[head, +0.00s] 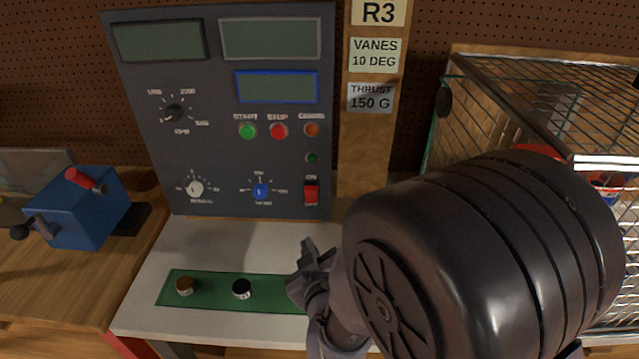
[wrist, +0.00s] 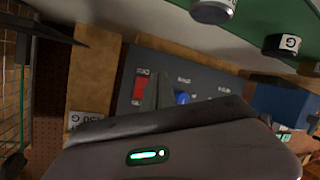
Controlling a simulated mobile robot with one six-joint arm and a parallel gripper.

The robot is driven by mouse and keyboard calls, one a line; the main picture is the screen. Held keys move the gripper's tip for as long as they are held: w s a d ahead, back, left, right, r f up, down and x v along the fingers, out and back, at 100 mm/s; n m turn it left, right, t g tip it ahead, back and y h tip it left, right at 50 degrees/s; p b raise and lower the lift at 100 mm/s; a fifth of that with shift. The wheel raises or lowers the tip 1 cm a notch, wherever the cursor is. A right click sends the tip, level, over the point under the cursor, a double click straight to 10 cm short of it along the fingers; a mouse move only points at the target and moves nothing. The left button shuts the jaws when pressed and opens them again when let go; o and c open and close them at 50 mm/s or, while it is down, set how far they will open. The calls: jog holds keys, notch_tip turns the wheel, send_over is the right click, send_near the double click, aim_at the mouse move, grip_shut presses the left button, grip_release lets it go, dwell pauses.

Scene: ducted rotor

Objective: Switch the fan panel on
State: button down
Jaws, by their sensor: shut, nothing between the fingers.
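The fan panel (head: 225,110) is a dark grey upright board with blank displays, knobs and buttons. Its red rocker switch (head: 311,192), with ON above it, sits at the lower right of the panel. The switch also shows in the wrist view (wrist: 140,90), left of my fingers. My gripper (head: 304,262) is shut and empty, below and in front of the panel, apart from the switch in the head view. In the wrist view my gripper (wrist: 159,90) points toward the panel's lower part, between the switch and the blue knob (wrist: 182,98). Whether the rocker is pressed is too small to tell.
A wire cage (head: 545,85) stands right of the panel. A green strip (head: 212,291) with small round pieces lies on the white bench top (head: 200,238). A blue box (head: 82,212) with a red handle stands at left. My arm hides the lower right.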

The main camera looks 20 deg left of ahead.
jog(key=p, duration=0.6)
send_near(309, 196)
notch_tip(309, 196, down, 3)
jog(key=w+a, duration=0.2)
jog(key=shift+w+a+r, duration=0.15)
jog(key=shift+w+r, duration=0.05)
jog(key=shift+w, duration=0.6)
jog(key=shift+w, duration=0.1)
dwell(0.7)
jog(key=shift+w+a+r+b, duration=0.1)
jog(key=shift+w+r+b, duration=0.15)
jog(key=shift+b, duration=0.05)
jog(key=shift+w+a+r, duration=0.1)
jog(key=shift+w+r, duration=0.05)
jog(key=shift+w, duration=0.25)
dwell(0.5)
dwell(0.4)
jog(key=shift+s+d+f+b, duration=0.2)
jog(key=shift+s+f+b, duration=0.2)
jog(key=shift+s+b, duration=0.45)
